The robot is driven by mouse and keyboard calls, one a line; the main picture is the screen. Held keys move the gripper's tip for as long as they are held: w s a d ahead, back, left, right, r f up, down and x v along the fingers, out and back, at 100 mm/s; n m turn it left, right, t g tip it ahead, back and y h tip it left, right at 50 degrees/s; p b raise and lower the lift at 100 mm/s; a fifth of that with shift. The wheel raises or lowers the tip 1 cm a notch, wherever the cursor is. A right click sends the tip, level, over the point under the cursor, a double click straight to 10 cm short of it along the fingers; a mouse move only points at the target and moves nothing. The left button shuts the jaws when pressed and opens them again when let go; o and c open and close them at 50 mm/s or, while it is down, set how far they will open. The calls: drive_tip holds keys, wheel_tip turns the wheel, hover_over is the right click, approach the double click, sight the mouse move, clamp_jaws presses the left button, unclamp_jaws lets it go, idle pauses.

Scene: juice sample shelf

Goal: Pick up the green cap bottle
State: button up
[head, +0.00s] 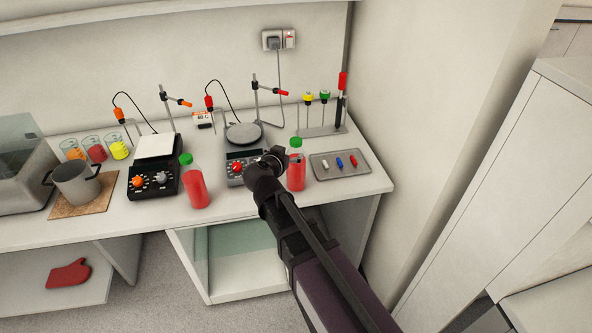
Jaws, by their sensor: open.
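Two bottles with green caps and red contents stand upright on the white bench in the head view. One bottle (194,186) is left of my arm, near the front of the bench. The other bottle (297,174) is just right of my gripper. My gripper (279,155) is open, at the end of the dark arm that reaches in from the lower right. It is beside the right bottle's upper body. I cannot tell whether it touches that bottle or how the fingers lie around it.
A grey tray (322,173) with small coloured items sits right of the right bottle. A hotplate (151,185) is left of the left bottle, and another device (232,156) is behind my gripper. A pot (74,183) and beakers (95,149) stand farther left. A tall wall panel borders the bench's right.

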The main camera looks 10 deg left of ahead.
sight(293, 149)
drive_tip(key=shift+x, duration=1.25)
drive_tip(key=b+x, duration=0.2)
drive_tip(key=x, duration=0.2)
drive_tip(key=shift+w+a+f, duration=0.1)
drive_tip(key=shift+a+f, duration=0.05)
drive_tip(key=shift+w+f, duration=0.1)
drive_tip(key=shift+w, duration=0.35)
drive_tip(key=shift+c, duration=0.2)
drive_tip(key=c, duration=1.1)
